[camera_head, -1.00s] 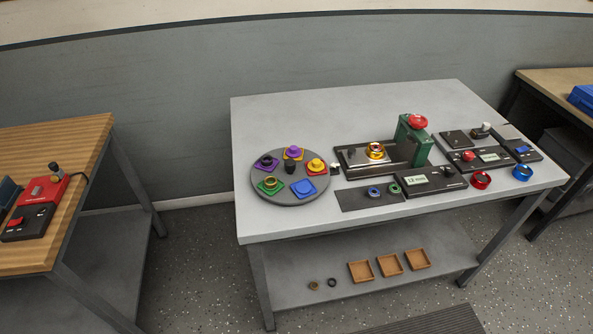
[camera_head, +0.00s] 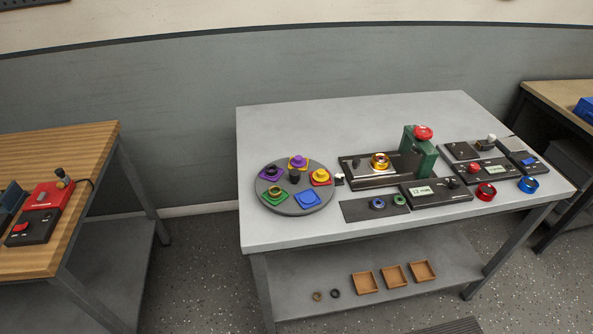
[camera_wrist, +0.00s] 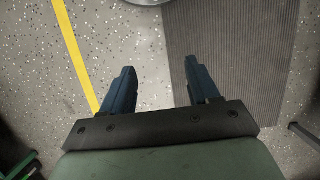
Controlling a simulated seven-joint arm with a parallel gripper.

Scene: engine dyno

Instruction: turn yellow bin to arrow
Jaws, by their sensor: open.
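The round grey turntable (camera_head: 293,208) lies at the left of the grey table in the head view and carries several coloured bins around a dark central knob (camera_head: 294,176). A small white marker (camera_head: 339,181), perhaps the arrow, sits by the turntable's right edge. The red bin (camera_head: 325,183), holding a yellow part, is closest to it. My gripper (camera_wrist: 158,76) shows only in the wrist view, open and empty above the floor, away from the turntable.
A dark fixture with a gold ring (camera_head: 380,162) and a green press (camera_head: 420,150) stand right of the turntable. A dark mat (camera_head: 352,211) and a display box (camera_head: 436,194) lie in front. The table's back left is clear. A wooden bench (camera_head: 60,150) stands left.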

